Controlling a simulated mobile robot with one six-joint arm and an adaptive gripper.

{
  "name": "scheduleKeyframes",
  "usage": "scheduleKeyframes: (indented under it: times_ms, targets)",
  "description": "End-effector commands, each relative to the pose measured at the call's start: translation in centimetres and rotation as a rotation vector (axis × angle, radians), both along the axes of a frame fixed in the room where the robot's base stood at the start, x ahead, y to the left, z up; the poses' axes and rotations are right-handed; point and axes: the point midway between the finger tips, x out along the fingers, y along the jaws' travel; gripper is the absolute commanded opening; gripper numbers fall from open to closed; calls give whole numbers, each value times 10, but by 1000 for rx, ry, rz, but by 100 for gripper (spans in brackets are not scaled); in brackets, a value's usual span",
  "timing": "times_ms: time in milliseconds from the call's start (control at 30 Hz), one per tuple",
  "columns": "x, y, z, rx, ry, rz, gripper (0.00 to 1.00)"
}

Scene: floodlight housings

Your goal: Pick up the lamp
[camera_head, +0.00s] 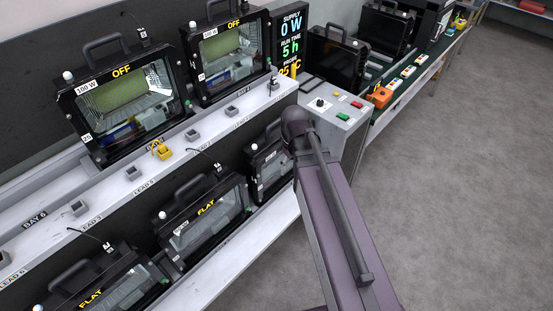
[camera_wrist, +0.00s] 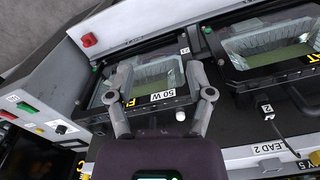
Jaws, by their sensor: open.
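In the wrist view my gripper (camera_wrist: 160,74) is open, its two fingers spread over a black-framed floodlight lamp (camera_wrist: 163,97) with a "50 W" label. The lamp's glass and green panel show between and beyond the fingers. I cannot tell whether the fingers touch it. A second lamp (camera_wrist: 265,45) stands to its right, with a partly visible yellow word. In the head view, lower-shelf lamps marked "FLAT" (camera_head: 205,218) stand left of another lamp (camera_head: 268,162) beside my arm. Upper-shelf lamps marked "OFF" (camera_head: 125,100) (camera_head: 228,58) stand above. My gripper is hidden there.
A grey control box (camera_head: 338,112) with red and green buttons stands right of the shelves. Lead sockets (camera_head: 192,135) line the white ledge. A display (camera_head: 291,45) reads "SUPPLY 0 W". The grey floor (camera_head: 465,170) at right is clear.

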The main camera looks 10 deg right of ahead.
Motion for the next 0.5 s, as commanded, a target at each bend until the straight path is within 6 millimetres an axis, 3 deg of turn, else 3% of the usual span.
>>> scheduleKeyframes:
  times_ms: [33,500]
  targets:
    - [16,0,8,0,0,65,68]
    - [112,0,48,0,1,782,68]
